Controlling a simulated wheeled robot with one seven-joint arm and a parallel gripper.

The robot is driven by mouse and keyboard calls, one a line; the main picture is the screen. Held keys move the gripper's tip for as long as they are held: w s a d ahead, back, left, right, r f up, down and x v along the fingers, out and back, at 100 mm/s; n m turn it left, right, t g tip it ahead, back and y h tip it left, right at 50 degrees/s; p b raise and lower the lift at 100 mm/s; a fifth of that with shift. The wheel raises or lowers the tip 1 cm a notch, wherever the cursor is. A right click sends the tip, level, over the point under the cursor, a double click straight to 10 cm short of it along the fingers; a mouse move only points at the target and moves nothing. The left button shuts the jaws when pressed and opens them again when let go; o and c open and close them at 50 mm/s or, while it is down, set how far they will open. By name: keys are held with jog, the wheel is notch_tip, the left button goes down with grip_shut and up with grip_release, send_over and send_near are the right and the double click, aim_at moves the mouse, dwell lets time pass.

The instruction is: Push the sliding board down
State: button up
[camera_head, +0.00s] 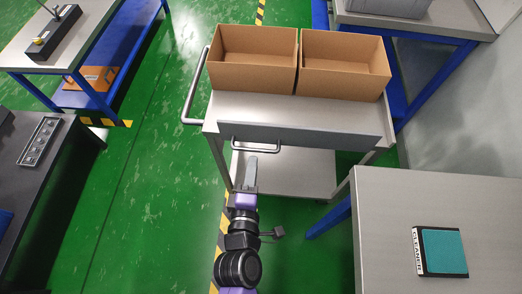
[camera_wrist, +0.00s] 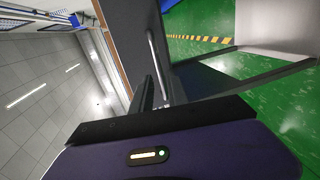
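The sliding board (camera_head: 310,137) is a grey upright panel along the front of a metal cart. A thin metal handle (camera_head: 250,147) juts from its left part. My gripper (camera_head: 252,162) is just in front of the handle, near the board's left end. In the wrist view the board (camera_wrist: 134,35) is a dark panel, and the handle (camera_wrist: 154,55) runs close to my fingertips. My fingers (camera_wrist: 155,88) sit close together and look shut, with nothing seen between them. I cannot tell whether they touch the handle.
Two open cardboard boxes, left (camera_head: 252,75) and right (camera_head: 345,82), stand on the cart top. A push bar (camera_head: 191,100) is at its left. A table with a teal-covered item (camera_head: 443,252) is at right. Workbenches stand at left. Green floor is free between.

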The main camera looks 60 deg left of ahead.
aim_at(254, 149)
jog(key=b+x, duration=0.1)
jog(key=x, duration=0.5)
jog(key=shift+w+a+b, duration=0.1)
jog(key=shift+a+b, duration=0.15)
jog(key=shift+b, duration=0.05)
grip_shut()
dwell(1.2)
